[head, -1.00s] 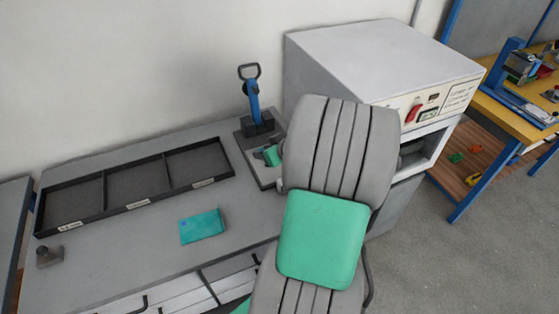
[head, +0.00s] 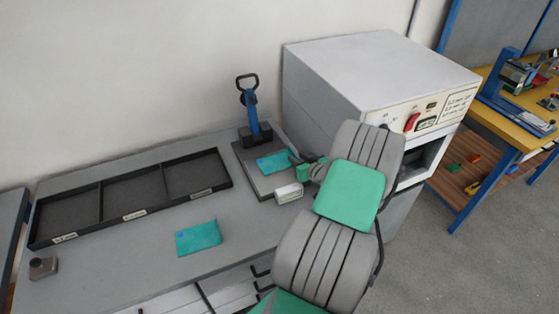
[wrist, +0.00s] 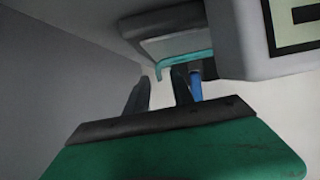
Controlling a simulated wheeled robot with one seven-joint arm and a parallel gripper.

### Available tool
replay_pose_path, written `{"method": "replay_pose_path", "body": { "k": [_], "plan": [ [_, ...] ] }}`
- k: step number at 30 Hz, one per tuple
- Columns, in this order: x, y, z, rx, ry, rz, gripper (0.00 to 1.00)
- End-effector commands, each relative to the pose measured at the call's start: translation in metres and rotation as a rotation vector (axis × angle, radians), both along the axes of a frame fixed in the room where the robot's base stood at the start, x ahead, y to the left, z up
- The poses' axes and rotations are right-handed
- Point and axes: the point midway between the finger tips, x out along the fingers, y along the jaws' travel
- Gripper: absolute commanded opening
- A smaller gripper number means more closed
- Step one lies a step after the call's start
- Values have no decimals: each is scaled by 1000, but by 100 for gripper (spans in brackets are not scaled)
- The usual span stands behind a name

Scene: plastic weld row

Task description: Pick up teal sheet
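One teal sheet (head: 199,238) lies flat on the grey bench, left of my arm in the head view. A second teal sheet (head: 273,162) lies on the dark base plate of the blue-handled lever press (head: 252,120).
A dark three-compartment tray (head: 134,214) sits empty at the back left of the bench. A large white machine (head: 375,75) stands right of the press. A small pale block (head: 289,193) is beside my gripper. A small metal piece (head: 43,267) is at far left.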

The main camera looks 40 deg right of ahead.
Motion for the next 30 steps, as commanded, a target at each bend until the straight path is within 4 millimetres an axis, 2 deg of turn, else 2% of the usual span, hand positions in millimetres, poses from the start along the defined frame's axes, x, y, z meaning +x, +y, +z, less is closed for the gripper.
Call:
{"method": "replay_pose_path", "body": {
  "k": [1, 12, 30],
  "plan": [
    [0, 0, 0, 0, 0, 0, 29],
    [0, 0, 0, 1, 1, 1, 0],
    [0, 0, 0, 1, 1, 1, 0]
  ]
}}
